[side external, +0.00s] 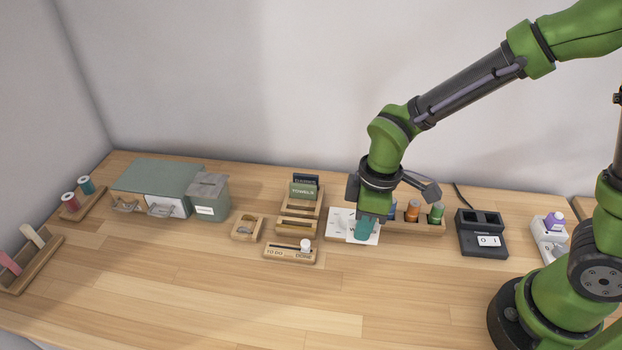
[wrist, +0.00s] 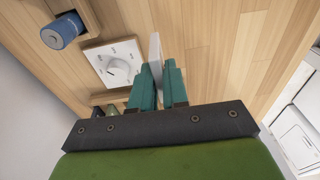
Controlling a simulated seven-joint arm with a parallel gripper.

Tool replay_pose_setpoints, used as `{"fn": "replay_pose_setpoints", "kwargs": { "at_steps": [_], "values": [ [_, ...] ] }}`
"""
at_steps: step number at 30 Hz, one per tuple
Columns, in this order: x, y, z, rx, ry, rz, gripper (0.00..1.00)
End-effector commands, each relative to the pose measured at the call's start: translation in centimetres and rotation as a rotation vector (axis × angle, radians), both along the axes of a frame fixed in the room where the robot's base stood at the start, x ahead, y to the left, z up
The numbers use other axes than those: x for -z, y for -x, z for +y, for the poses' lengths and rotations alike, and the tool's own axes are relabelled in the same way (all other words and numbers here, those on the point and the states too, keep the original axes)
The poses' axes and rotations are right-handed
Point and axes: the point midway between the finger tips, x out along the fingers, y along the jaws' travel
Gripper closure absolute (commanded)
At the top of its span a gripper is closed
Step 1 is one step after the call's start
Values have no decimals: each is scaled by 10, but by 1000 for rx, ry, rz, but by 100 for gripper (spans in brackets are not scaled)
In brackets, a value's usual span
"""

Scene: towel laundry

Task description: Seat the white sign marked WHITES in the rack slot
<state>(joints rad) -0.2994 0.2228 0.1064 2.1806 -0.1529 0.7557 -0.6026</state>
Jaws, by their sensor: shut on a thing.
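My gripper (side external: 365,229) is shut on a white sign (wrist: 156,54), which shows nearly edge-on between the teal fingertips (wrist: 158,84) in the wrist view. In the side view, the sign (side external: 352,231) is partly hidden by the fingers, and its full lettering cannot be read. A stepped wooden rack (side external: 297,224) stands left of my gripper. Its rear part holds a green sign marked TOWELS (side external: 303,191) and a dark sign (side external: 306,179) behind it. The front tier of the rack shows no sign. The held sign is to the right of the rack and apart from it.
A white dial plate (wrist: 117,66) lies close beside the held sign. A wooden bottle rack (side external: 415,228) stands just right of my gripper, and a TO DO/DONE slider board (side external: 289,255) lies before the sign rack. A black device (side external: 481,240) is farther right. The front table is clear.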

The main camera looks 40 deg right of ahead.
Motion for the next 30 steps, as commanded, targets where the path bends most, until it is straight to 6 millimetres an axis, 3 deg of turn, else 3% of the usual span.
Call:
{"fn": "replay_pose_setpoints", "kwargs": {
  "at_steps": [9,15,20,30],
  "values": [
    [0,-108,22,11,-2,-5,100],
    [-11,-150,29,6,-3,-22,100],
    [-23,-162,31,-2,-6,-32,100],
    [-1,-159,31,-9,-3,-21,100]
  ]
}}
